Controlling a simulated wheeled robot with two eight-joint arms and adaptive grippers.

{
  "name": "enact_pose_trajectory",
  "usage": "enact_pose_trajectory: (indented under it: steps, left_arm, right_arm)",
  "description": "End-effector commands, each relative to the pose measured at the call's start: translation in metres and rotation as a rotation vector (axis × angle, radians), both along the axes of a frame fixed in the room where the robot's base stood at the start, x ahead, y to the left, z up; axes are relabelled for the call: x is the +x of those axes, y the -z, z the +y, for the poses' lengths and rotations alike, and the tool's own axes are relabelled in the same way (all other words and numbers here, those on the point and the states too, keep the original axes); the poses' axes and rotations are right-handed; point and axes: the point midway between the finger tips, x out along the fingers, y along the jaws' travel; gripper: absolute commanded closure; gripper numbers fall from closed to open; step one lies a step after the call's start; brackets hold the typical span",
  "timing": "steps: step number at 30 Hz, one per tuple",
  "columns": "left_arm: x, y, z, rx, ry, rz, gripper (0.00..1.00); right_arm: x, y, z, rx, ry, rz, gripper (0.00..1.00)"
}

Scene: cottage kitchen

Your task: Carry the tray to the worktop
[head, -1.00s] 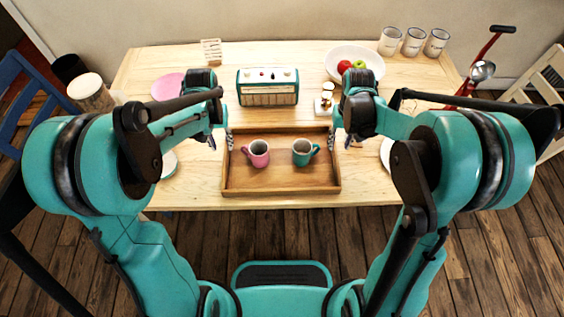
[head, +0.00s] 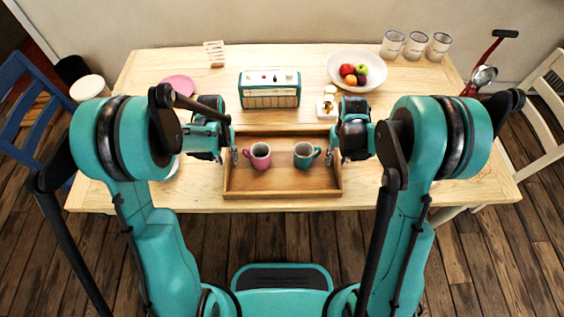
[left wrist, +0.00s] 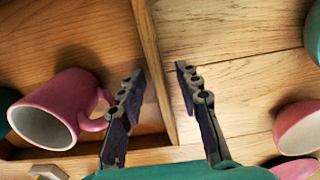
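The wooden tray (head: 282,193) lies on the table, with a pink mug (head: 258,156) and a teal mug (head: 305,154) upright in it. In the left wrist view the tray's side wall (left wrist: 152,50) runs between the spread fingers of my left gripper (left wrist: 158,85), and the pink mug (left wrist: 62,105) is left of them. My left gripper (head: 235,156) is at the tray's left side in the head view. My right gripper (head: 329,156) is at the tray's right side; its fingers are too small to tell open from shut. I see no separate worktop.
A radio (head: 269,91) stands behind the tray, with a fruit bowl (head: 345,85) to its right. A pink plate (head: 178,86) lies at left. Chairs flank the table (head: 150,65).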

Motion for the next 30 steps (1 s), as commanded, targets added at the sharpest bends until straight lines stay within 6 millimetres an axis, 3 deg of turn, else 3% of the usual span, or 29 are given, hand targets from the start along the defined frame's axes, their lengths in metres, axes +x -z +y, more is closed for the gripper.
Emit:
enact_pose_trajectory:
  steps: [5, 8, 9, 23, 30]
  left_arm:
    - [0.000, 0.000, 0.000, 0.000, 0.000, 0.000, 0.69]
    - [0.000, 0.000, 0.000, 0.000, 0.000, 0.000, 0.95]
    - [0.000, 0.000, 0.000, 0.000, 0.000, 0.000, 1.00]
    - [0.000, -0.002, 0.000, 0.000, 0.000, 0.000, 1.00]
    - [0.000, -0.015, 0.000, 0.000, 0.000, 0.000, 1.00]
  right_arm:
    - [0.000, 0.000, 0.000, 0.000, 0.000, 0.000, 0.69]
    - [0.000, 0.000, 0.000, 0.000, 0.000, 0.000, 0.95]
    - [0.000, 0.000, 0.000, 0.000, 0.000, 0.000, 1.00]
    - [0.000, -0.002, 0.000, 0.000, 0.000, 0.000, 1.00]
    - [0.000, -0.015, 0.000, 0.000, 0.000, 0.000, 1.00]
